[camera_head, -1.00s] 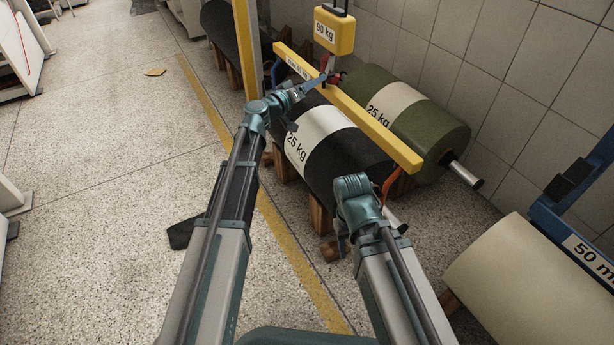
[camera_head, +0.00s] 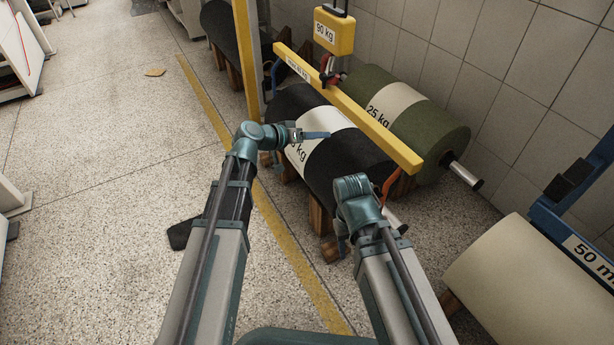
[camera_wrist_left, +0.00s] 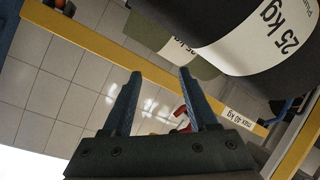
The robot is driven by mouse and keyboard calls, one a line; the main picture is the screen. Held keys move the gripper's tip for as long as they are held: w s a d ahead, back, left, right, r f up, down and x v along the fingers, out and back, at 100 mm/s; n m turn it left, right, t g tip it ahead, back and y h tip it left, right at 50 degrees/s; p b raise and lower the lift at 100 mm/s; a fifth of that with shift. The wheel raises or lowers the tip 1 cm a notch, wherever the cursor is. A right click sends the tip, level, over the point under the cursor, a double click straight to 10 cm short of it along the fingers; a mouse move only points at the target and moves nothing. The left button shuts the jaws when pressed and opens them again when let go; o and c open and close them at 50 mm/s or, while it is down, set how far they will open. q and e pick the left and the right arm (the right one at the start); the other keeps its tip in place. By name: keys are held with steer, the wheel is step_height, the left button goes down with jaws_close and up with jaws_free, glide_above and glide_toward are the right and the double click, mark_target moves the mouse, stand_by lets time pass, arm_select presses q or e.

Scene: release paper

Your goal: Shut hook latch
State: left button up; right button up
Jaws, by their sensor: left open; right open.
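A small red and dark hook (camera_head: 329,76) hangs under the yellow hoist block (camera_head: 334,30), at the top of the yellow lifting beam (camera_head: 350,108). In the left wrist view the red hook (camera_wrist_left: 183,117) shows partly behind the right finger. Whether its latch is open or shut is too small to tell. My left gripper (camera_head: 322,135) is open and empty, in front of the black roll and apart from the hook; its spread fingers show in the left wrist view (camera_wrist_left: 161,75). My right gripper (camera_head: 342,240) is low, beside the black roll's near end, apart from the hook.
A black roll (camera_head: 350,165) and a green roll (camera_head: 435,130) lie under the beam, against a tiled wall. An orange strap (camera_head: 388,187) hangs at the beam's near end. A cream roll (camera_head: 520,275) lies at lower right. The floor at left is mostly clear.

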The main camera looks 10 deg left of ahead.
arm_select(q)
steer(key=s+a+f+g+y, duration=0.1)
steer(key=s+f+g+y, duration=0.2)
steer(key=s+f, duration=0.4)
steer(key=shift+s+f+g, duration=0.3)
steer(key=shift+s+g, duration=0.3)
steer(key=shift+s, duration=0.4)
steer(key=shift+a, duration=0.1)
